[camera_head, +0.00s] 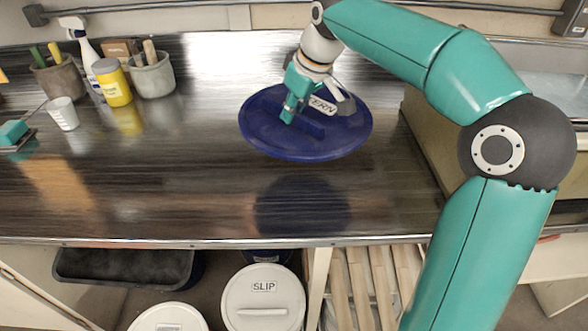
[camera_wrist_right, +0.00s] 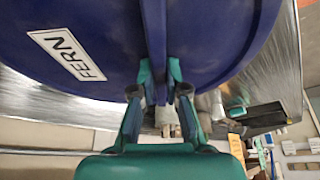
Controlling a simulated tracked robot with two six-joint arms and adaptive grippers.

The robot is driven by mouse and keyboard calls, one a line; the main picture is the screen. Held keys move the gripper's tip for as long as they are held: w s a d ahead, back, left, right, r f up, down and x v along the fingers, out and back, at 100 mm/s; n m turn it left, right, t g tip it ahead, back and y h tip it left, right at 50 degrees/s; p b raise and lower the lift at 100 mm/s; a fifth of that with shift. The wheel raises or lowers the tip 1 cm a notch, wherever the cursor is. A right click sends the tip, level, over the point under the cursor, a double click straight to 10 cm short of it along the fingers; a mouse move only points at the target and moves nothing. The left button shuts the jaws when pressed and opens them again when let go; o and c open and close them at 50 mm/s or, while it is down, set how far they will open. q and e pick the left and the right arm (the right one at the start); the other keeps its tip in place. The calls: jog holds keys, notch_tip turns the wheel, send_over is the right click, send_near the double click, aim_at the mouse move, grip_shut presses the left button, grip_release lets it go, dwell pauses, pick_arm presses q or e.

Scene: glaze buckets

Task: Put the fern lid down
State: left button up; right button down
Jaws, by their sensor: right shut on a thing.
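The fern lid (camera_head: 275,135) is a round dark blue disc with a raised bar handle across it and a white FERN label. My right gripper (camera_head: 290,108) is shut on the bar handle, with the lid hanging above the metal counter (camera_head: 150,200). Its dark reflection lies apart below it on the counter. In the right wrist view the lid (camera_wrist_right: 90,25) fills the upper part, and the fingers of my right gripper (camera_wrist_right: 160,85) close on the handle from both sides. The lid's underside is hidden. My left gripper is not in view.
A white SLIP bucket lid (camera_head: 262,300) and another white lid (camera_head: 168,318) show below the counter edge. A yellow jar (camera_head: 112,85), spray bottle (camera_head: 87,55), tool pots (camera_head: 152,75) and white cup (camera_head: 63,113) stand at the back left. The counter's middle is clear.

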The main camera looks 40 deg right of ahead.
aim_at(313, 132)
notch_tip(313, 132, down, 15)
jog(key=shift+d+f+b, duration=0.15)
jog(key=shift+b, duration=0.3)
jog(key=c, duration=1.2)
grip_release()
jog(key=shift+s, duration=0.1)
jog(key=v, duration=1.2)
